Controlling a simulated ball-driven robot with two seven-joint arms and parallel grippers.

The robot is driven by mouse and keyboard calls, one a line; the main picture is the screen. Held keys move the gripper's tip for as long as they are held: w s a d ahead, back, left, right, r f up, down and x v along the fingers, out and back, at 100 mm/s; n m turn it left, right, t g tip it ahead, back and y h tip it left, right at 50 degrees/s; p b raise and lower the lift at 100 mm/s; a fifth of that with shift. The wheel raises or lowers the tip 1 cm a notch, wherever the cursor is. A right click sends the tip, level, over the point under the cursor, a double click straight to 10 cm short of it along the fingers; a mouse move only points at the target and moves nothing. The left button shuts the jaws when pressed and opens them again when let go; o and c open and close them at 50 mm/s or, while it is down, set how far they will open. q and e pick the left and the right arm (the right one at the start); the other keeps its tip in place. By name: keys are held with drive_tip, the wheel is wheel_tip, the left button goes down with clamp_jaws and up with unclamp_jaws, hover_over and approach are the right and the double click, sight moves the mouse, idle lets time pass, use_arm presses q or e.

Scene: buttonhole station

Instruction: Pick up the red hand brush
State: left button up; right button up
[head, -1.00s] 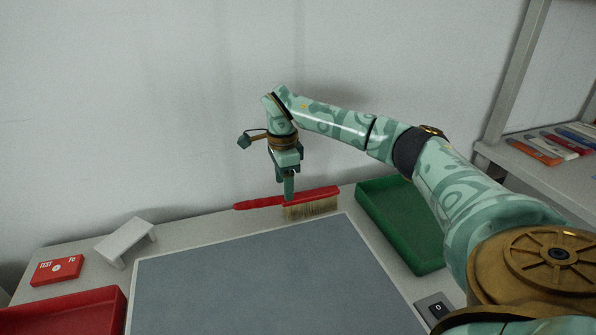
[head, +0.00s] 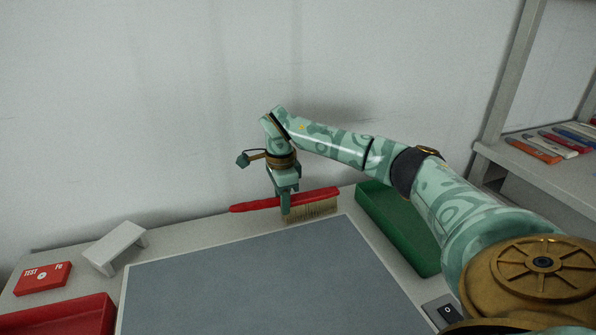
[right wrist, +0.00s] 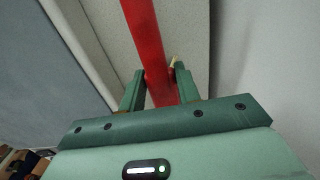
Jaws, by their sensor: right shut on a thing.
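The red hand brush (head: 318,195) lies near the back edge of the table, behind the grey mat. Its pale bristles point down and its slim handle reaches to the left. My right gripper (head: 285,206) is over the brush, pointing down, with its fingers at the handle near the bristles. In the right wrist view the red handle (right wrist: 147,40) runs between the two fingers (right wrist: 158,85), and the gripper is shut on it. I cannot tell whether the bristles touch the table. My left gripper is not in view.
The grey mat (head: 260,275) in front is clear. A green tray (head: 395,225) stands right of the brush. A white stand (head: 115,245), a red box (head: 42,277) and a red tray (head: 60,318) are at the left. The wall is close behind.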

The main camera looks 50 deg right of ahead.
drive_tip(key=shift+r, duration=0.1)
drive_tip(key=shift+r, duration=0.3)
drive_tip(key=r+p, duration=0.3)
drive_tip(key=r, duration=0.1)
drive_tip(key=shift+s+a+r, duration=0.1)
drive_tip(key=shift+s+a, duration=0.05)
drive_tip(key=shift+a, duration=0.2)
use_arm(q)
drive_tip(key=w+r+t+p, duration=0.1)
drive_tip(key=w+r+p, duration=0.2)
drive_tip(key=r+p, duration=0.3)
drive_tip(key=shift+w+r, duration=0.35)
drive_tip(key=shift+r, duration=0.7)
use_arm(e)
drive_tip(key=s+a+r, duration=0.7)
drive_tip(key=a+r, duration=0.1)
drive_tip(key=a, duration=0.3)
drive_tip(key=shift+a, duration=0.1)
